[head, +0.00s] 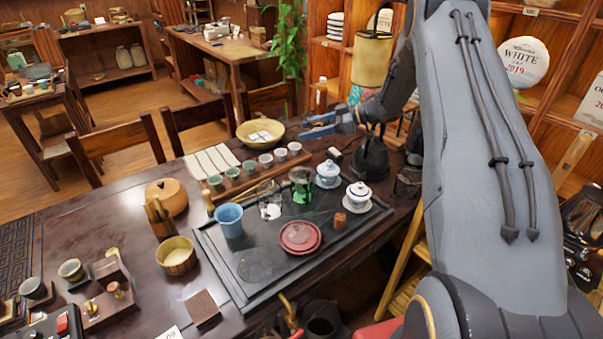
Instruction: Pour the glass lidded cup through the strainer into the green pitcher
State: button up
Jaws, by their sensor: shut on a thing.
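My gripper (318,126) is at the back, above the far edge of the table, with its blue fingers pointing left. The fingers are closed on a clear thing that is hard to make out, which I take to be the glass lidded cup. The green pitcher (302,187) stands upright on the dark tea tray (232,262), below and left of my gripper. A clear glass vessel (269,198) with something white in it stands to its left. I cannot tell the strainer clearly. A faint clear disc (255,268) lies empty at the tray's front.
A blue cup (229,219), a red plate (300,237), a blue-and-white lidded cup (328,174) and a white lidded cup (358,196) crowd the tray. A black kettle (371,160) stands behind. Small cups line a wooden rack. The table's left part has free room.

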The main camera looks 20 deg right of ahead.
dwell(0.3)
notch_tip(320, 180, down, 8)
jog(key=s+r+n+h+b, duration=0.1)
jog(key=n+b, duration=0.1)
jog(key=s+a+r+n+t+h+p, duration=0.2)
jog(key=s+a+r+n+p, duration=0.1)
jog(key=r+p, duration=0.1)
jog(key=shift+s+r+t, duration=0.2)
jog(key=shift+r+t, duration=0.1)
jog(key=shift+r, duration=0.1)
dwell(0.9)
jog(key=shift+s, duration=0.1)
jog(key=shift+s+f+n+t+h+b, duration=0.3)
jog(key=shift+s+f+n+t+b, duration=0.1)
jog(key=shift+b, duration=0.4)
jog(key=shift+a+r+n+t+b, duration=0.1)
jog(key=shift+r+n+t+b, duration=0.3)
jog(key=shift+n+b, duration=0.35)
dwell(0.4)
jog(key=shift+a+f+h+b, duration=0.2)
jog(key=shift+h+b, duration=0.1)
jog(key=shift+b, duration=0.45)
